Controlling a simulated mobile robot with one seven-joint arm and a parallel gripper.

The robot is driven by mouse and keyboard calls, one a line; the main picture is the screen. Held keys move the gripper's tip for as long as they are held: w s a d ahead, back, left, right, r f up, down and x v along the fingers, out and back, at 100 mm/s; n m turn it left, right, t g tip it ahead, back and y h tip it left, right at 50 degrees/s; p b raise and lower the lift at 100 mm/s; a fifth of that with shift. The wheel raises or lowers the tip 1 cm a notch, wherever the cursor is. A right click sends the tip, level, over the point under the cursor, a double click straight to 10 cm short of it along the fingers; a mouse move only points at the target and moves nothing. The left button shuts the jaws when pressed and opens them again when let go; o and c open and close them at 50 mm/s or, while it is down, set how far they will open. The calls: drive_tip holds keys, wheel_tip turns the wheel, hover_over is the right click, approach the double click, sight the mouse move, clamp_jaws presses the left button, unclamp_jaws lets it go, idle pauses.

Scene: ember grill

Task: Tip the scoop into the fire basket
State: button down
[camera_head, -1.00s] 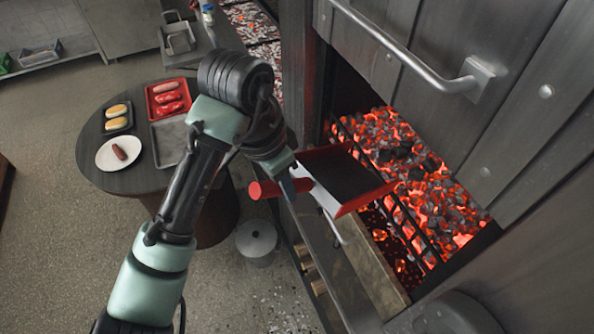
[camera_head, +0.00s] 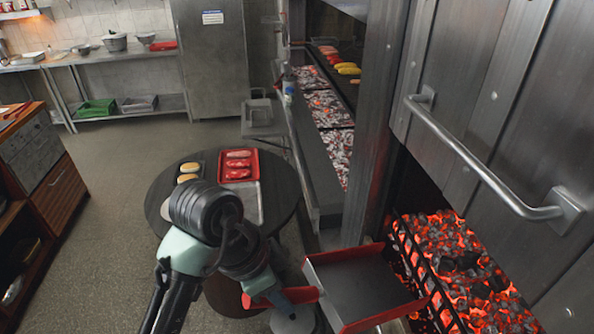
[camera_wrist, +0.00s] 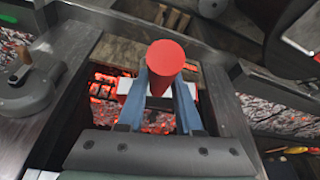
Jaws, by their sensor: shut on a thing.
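The scoop (camera_head: 362,287) has a flat grey pan with red sides and a red handle. In the head view its pan lies just left of the fire basket (camera_head: 440,283), a barred box of glowing coals. I see no coals in the pan. The pan looks roughly level, not clearly tipped. My gripper (camera_wrist: 165,98) is shut on the scoop's red handle (camera_wrist: 166,57), whose round end faces the wrist camera. In the head view my wrist partly hides the handle.
A metal door with a bar handle (camera_head: 485,165) rises at the right above the coals. A steel post (camera_head: 368,135) stands behind the scoop. A round table (camera_head: 165,180) with a red sausage tray (camera_head: 239,174) is at left. Open floor lies further left.

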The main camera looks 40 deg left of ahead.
drive_tip(key=shift+s+a+f+t, duration=0.15)
drive_tip(key=shift+s+a, duration=0.4)
drive_tip(key=shift+s, duration=0.3)
drive_tip(key=shift+s+a+t, duration=0.15)
drive_tip(key=shift+s+a, duration=0.4)
drive_tip(key=shift+s, duration=0.25)
drive_tip(key=shift+s+a, duration=0.1)
